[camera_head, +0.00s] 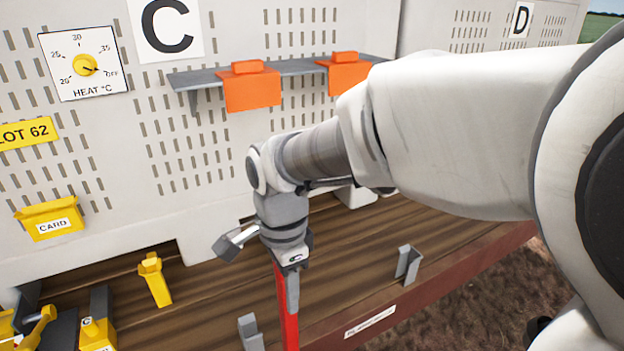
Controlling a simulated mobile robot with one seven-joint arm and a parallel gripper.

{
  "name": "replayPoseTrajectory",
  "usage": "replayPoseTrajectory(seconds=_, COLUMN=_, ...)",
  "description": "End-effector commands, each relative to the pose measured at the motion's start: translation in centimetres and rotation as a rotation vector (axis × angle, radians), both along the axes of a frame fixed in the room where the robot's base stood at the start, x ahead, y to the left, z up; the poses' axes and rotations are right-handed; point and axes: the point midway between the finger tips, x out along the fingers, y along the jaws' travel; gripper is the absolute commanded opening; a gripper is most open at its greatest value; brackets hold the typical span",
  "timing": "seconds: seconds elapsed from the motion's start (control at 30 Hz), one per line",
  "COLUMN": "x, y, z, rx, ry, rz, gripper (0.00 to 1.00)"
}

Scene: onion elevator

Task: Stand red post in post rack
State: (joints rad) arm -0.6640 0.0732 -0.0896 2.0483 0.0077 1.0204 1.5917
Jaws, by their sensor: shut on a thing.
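My gripper (289,275) points down over the brown wooden deck and is shut on the red post (287,325). The red post hangs below the gripper, close to upright with a slight tilt. Its lower end runs out of the bottom of the picture, so I cannot tell whether it touches anything. One grey finger lies along the post's right side. Two grey brackets stand near the deck's front edge, one left of the post (250,332) and one to its right (407,264). I cannot tell whether these brackets are the post rack.
The wooden deck (200,290) ends at a dark red front edge (440,285) with a white label. A slotted white wall (200,150) stands behind, with a grey shelf holding orange blocks (250,88). Yellow parts (154,280) sit at left. My arm hides the right side.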

Motion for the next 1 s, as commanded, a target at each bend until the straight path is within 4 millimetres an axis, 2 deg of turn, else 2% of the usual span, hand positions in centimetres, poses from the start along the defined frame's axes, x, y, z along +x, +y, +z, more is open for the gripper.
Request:
replayPoseTrajectory(seconds=0.47, x=0.0, y=0.0, z=-2.7, rx=0.001, ry=-0.001, rz=0.000, gripper=0.00)
replayPoseTrajectory(seconds=1.0, x=0.0, y=0.0, z=-2.9, rx=0.000, ry=-0.001, rz=0.000, gripper=0.00)
